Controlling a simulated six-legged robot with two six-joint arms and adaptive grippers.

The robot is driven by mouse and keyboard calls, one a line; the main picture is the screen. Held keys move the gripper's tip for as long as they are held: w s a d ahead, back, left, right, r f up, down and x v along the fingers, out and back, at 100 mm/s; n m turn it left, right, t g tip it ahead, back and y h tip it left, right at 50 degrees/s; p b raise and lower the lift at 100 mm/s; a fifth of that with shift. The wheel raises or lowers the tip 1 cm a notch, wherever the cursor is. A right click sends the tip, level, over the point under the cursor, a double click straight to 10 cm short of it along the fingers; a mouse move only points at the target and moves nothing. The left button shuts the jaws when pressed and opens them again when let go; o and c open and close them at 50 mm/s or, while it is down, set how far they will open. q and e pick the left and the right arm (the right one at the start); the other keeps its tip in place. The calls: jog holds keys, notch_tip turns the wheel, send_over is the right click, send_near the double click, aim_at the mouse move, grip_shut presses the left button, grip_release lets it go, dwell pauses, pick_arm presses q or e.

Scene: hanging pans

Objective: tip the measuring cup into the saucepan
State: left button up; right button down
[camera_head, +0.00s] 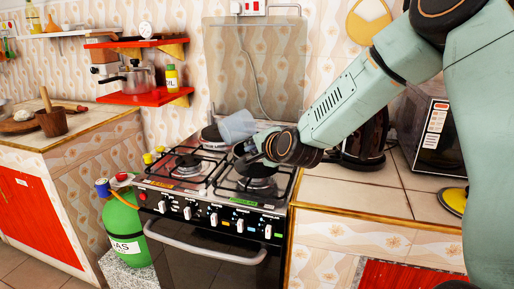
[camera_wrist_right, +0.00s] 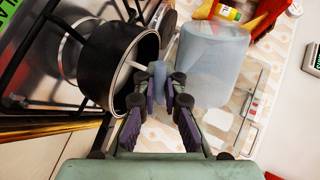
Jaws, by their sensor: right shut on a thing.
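The measuring cup (camera_head: 237,126) is a translucent, pale blue cup. It leans to one side above the back right of the stove. It also shows large in the right wrist view (camera_wrist_right: 212,68). My right gripper (camera_head: 262,152) is shut on its handle, as the wrist view (camera_wrist_right: 172,85) shows. The black saucepan (camera_wrist_right: 98,62) is beside the cup in the wrist view, close to the fingers. In the head view the saucepan (camera_head: 239,150) is small and partly hidden by my gripper. I cannot tell what the cup contains. My left gripper is not in view.
The stove (camera_head: 200,215) has black grates. A black appliance (camera_head: 365,140) and a microwave (camera_head: 425,125) stand right of the stove. A green gas bottle (camera_head: 122,222) is at front left. Red shelves (camera_head: 150,98) hang on the wall.

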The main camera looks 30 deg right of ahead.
jog(key=shift+d+r, duration=0.1)
jog(key=shift+d, duration=0.1)
jog(key=shift+f+m+y+b, duration=0.5)
jog(key=shift+m+b, duration=0.1)
jog(key=shift+b, duration=0.8)
